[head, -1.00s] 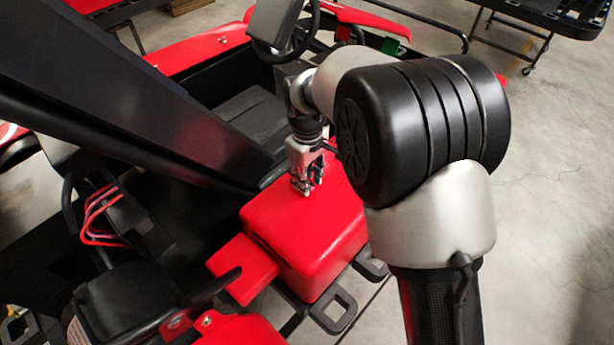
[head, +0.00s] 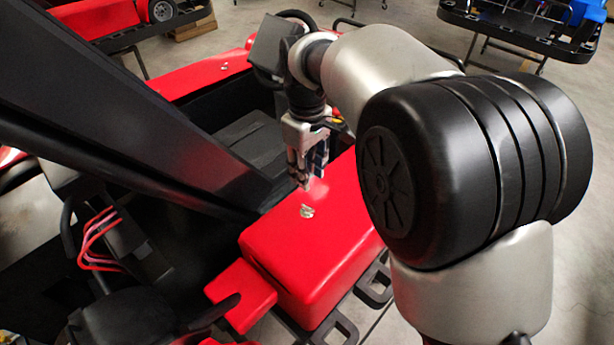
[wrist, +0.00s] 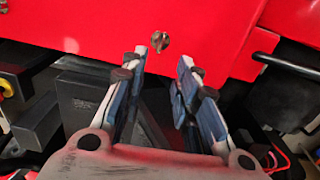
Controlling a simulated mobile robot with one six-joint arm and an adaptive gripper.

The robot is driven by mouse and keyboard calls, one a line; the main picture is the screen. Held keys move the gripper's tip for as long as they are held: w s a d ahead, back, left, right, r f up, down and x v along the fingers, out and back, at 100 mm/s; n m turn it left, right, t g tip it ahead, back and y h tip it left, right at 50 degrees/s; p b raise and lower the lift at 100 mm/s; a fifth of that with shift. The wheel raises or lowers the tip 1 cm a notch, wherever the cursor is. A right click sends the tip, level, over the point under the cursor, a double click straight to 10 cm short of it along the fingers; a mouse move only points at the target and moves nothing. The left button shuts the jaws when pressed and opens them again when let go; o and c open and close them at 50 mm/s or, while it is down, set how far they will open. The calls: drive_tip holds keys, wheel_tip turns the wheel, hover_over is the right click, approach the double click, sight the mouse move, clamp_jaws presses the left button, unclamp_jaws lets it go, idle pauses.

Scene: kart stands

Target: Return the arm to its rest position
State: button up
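My gripper (head: 306,180) hangs just above and behind the red box-shaped side pod of the kart (head: 318,235) in the head view, at the end of my raised arm. In the wrist view my gripper (wrist: 164,62) has its two blue-padded fingers apart with nothing between them. A small metal fitting (head: 307,211) sits on top of the red pod, below and apart from the fingertips. It also shows in the wrist view (wrist: 159,42), just beyond the fingertips.
The kart's steering wheel (head: 268,48) is close behind my wrist. A black slanted panel (head: 120,95) fills the left. Pink and red cables (head: 97,240) are at the left. Another kart stand (head: 530,25) stands at the back right, with open grey floor before it.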

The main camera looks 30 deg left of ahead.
idle(0.4)
drive_tip(key=s+d+r+m+t+b, duration=0.1)
drive_tip(key=s+d+r+m+b, duration=0.15)
drive_tip(key=d, duration=0.75)
drive_tip(key=s+d+r+m+t+b, duration=0.1)
drive_tip(key=d+m+b, duration=0.3)
drive_tip(key=d, duration=0.6)
drive_tip(key=s+d+f+m+t+b, duration=0.1)
drive_tip(key=s+d+f+m+b, duration=0.2)
drive_tip(key=s+d, duration=0.4)
drive_tip(key=s+d+f+m+t+b, duration=0.1)
drive_tip(key=s+d+f+m+b, duration=0.2)
drive_tip(key=s+d+f+m, duration=0.2)
drive_tip(key=s+d+f, duration=0.1)
drive_tip(key=s+d, duration=0.2)
drive_tip(key=d, duration=0.1)
drive_tip(key=shift+d+t, duration=0.15)
drive_tip(key=shift+t, duration=0.15)
drive_tip(key=shift+m, duration=0.25)
